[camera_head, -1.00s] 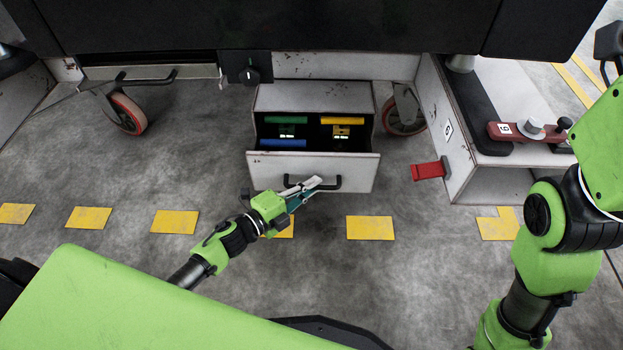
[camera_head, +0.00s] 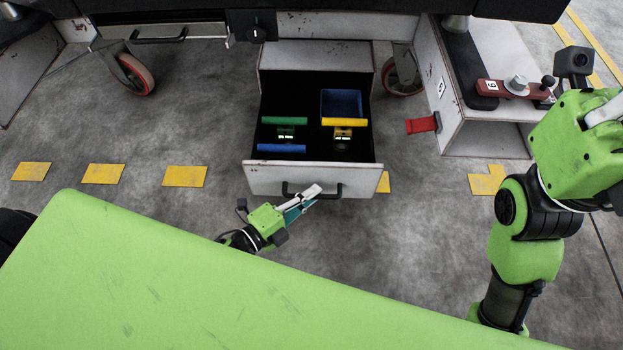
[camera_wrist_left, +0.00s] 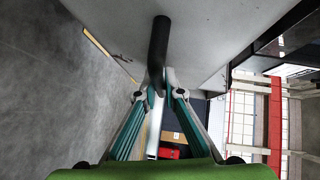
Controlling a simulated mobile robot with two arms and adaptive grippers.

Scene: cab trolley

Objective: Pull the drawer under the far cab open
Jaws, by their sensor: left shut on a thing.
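The grey drawer (camera_head: 260,178) under the dark cab stands pulled out, with its inside showing. Its black bar handle (camera_head: 337,190) is on the front panel. My left gripper (camera_head: 308,196) is at the handle. In the left wrist view the teal fingers (camera_wrist_left: 160,92) are shut around one end of the handle (camera_wrist_left: 159,45). My right arm is at the right edge of the head view; its fingertips cannot be made out.
The drawer holds green (camera_head: 285,121), yellow (camera_head: 345,122) and blue (camera_head: 281,148) handled items and a blue bin (camera_head: 341,103). A red pedal (camera_head: 422,125) juts out to the right. A caster wheel (camera_head: 135,75) stands left. Floor in front is clear.

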